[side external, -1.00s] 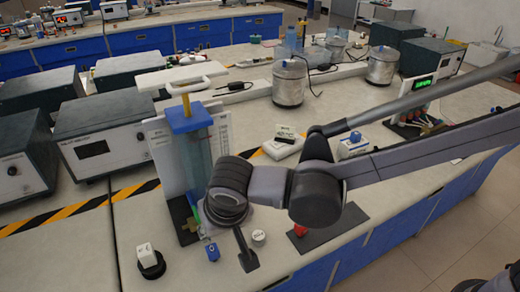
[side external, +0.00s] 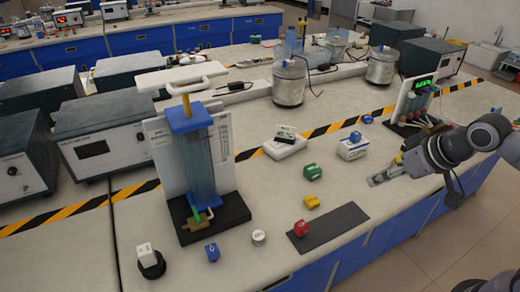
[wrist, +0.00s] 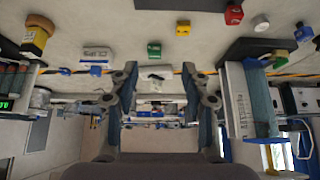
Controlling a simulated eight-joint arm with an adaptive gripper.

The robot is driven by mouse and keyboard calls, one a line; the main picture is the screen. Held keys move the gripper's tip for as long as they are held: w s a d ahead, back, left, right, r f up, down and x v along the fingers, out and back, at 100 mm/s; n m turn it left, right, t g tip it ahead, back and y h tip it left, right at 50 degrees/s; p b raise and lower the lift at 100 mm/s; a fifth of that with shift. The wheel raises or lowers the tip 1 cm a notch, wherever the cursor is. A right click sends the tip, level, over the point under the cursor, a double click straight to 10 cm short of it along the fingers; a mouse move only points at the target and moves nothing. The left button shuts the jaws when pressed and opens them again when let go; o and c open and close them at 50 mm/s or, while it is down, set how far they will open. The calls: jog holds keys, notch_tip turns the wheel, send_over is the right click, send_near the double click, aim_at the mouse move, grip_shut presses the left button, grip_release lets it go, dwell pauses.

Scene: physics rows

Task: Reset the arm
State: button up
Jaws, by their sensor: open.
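My gripper (wrist: 159,82) shows in the wrist view with its two dark fingers wide apart and nothing between them.
A blue-topped clear column (side external: 198,160) stands on the bench (side external: 285,225). Red (side external: 301,228), yellow (side external: 312,202) and green (side external: 313,172) blocks sit near a dark mat (side external: 345,222). A tube rack (side external: 415,108) stands near my arm.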

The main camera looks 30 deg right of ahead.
jog(key=shift+s+d+f, duration=0.3)
jog(key=shift+s+d, duration=0.2)
jog(key=shift+d, duration=0.1)
